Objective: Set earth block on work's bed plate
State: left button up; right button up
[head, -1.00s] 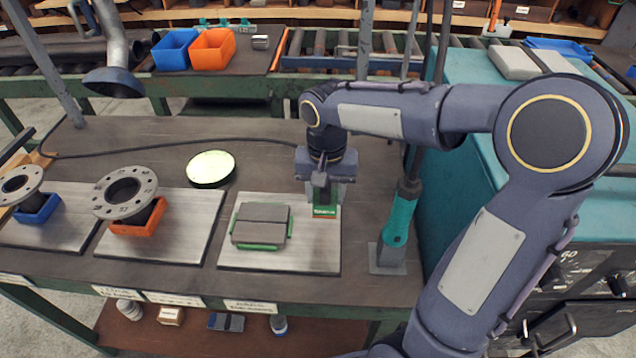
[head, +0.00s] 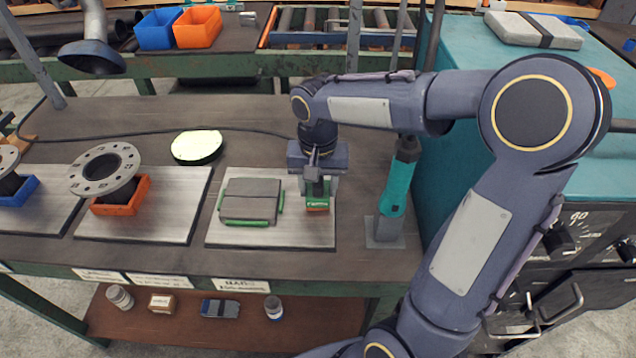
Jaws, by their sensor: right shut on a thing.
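My right gripper (head: 316,186) is shut on a small green block (head: 318,201) with a copper-coloured lower edge, which fits the earth block. It is at the right part of the rightmost metal bed plate (head: 290,235). I cannot tell whether the block touches that plate. Grey slabs in a green holder (head: 249,201) lie on the same plate, left of the block and apart from it. The middle bed plate (head: 180,215) bears a flanged pipe (head: 104,170) in an orange cradle (head: 121,197). My left gripper is not in view.
Another bed plate (head: 60,210) with a blue cradle (head: 18,190) is at the left. A round pale-topped disc (head: 197,146) lies behind the plates. A teal-handled tool (head: 394,190) stands close right of my gripper. A teal cabinet (head: 450,130) bounds the right.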

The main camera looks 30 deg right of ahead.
jog(key=shift+f+b, duration=0.4)
jog(key=shift+f, duration=0.15)
dwell(0.9)
jog(key=o, duration=1.1)
jog(key=shift+c, duration=0.2)
notch_tip(320, 180, up, 8)
jog(key=shift+p, duration=0.5)
notch_tip(320, 180, up, 9)
jog(key=p, duration=0.8)
jog(key=shift+f, duration=0.1)
